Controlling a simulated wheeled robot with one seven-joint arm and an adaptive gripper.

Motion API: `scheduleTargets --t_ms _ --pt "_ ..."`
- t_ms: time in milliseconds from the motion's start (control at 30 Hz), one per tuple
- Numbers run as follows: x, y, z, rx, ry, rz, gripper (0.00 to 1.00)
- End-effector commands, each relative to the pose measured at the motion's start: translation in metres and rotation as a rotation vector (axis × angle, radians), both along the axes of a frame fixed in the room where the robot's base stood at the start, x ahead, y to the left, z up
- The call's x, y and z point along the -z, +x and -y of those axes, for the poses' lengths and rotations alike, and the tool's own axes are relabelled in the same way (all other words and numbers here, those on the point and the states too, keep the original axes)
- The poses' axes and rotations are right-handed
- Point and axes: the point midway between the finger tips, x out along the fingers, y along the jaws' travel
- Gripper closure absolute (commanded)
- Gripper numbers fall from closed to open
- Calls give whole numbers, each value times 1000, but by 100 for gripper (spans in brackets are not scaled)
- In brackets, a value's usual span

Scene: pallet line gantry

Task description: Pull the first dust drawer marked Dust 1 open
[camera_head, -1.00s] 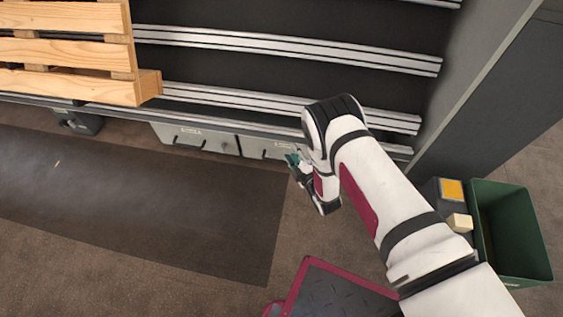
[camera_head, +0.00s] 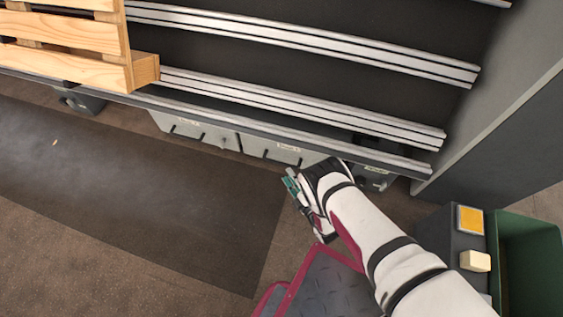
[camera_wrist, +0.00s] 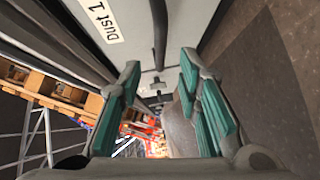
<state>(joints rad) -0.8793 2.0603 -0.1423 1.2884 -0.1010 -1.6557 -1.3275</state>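The drawer marked Dust 1 (camera_wrist: 138,20) fills the top of the wrist view, a pale grey front with a white label and a dark bar handle (camera_wrist: 159,38). It appears to be the right-hand grey drawer (camera_head: 258,146) under the rack in the head view, where its label is too small to read. It looks shut. My gripper (camera_wrist: 160,76) has its teal fingers spread, one each side of the handle's line, with nothing between the pads. In the head view my gripper (camera_head: 294,187) is just in front of and below this drawer. Contact with the handle is not visible.
Another grey drawer (camera_head: 195,130) is to the left. A wooden pallet (camera_head: 80,65) rests on the rails above. A dark mat (camera_head: 130,190) covers the floor in front.

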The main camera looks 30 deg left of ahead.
Motion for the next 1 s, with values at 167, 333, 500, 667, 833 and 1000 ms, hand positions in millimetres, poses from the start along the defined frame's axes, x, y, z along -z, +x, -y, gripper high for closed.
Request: scheduleTargets --t_ms 167,333,500,667,833,1000 --pt "7 18 -31 -1 3 2 69" --pt "11 31 -52 -1 2 0 69" --pt "12 38 -64 0 0 -1 69" --pt "12 40 -67 1 -1 -2 69" --pt "11 40 -67 1 -1 -1 69" --pt "11 40 -66 1 -1 -1 100"
